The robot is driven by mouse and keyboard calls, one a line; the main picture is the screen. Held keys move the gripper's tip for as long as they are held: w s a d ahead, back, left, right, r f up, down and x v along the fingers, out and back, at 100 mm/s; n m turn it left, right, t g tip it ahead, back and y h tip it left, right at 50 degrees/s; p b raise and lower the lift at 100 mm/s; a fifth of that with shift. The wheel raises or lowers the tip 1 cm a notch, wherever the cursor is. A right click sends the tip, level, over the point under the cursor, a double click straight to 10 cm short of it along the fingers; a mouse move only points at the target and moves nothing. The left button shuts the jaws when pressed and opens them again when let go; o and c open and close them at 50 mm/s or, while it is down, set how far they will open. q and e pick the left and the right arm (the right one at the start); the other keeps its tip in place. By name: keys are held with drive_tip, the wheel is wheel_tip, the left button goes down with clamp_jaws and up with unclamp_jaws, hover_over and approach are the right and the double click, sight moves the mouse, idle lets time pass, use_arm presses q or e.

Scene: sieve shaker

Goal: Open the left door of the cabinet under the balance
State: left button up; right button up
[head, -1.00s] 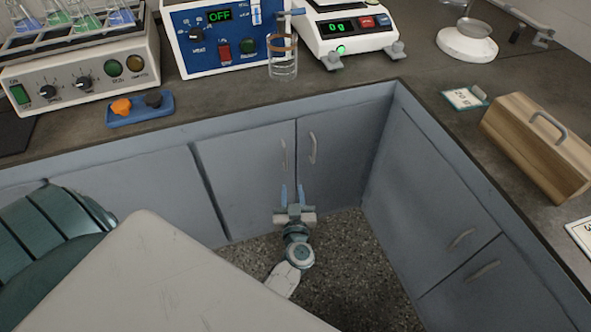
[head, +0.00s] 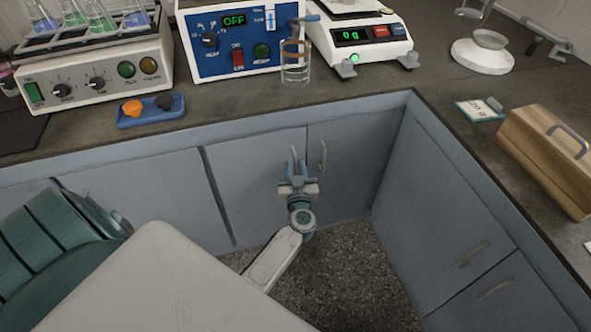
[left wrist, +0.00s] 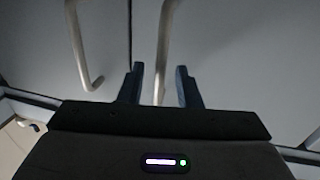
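The grey-blue left door (head: 250,190) of the cabinet is closed beside the right door (head: 345,185), below the balance (head: 360,40). My left gripper (head: 297,168) is open in front of the left door's handle (head: 294,153), which it partly hides. In the left wrist view, the dark fingers of the left gripper (left wrist: 160,70) stand apart on either side of this upright handle (left wrist: 163,40). Whether they touch it I cannot tell. The right door's handle (head: 323,154) also shows in the left wrist view (left wrist: 77,45), outside the fingers. My right gripper is not in view.
A glass beaker (head: 295,62) stands near the counter's front edge, above the doors. A blue instrument (head: 225,50) and a shaker with flasks (head: 95,80) are to the left. A wooden box (head: 545,150) is on the right counter. Side cabinets (head: 440,200) close the corner; speckled floor (head: 340,270) is clear.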

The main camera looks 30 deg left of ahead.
use_arm(q)
clamp_jaws()
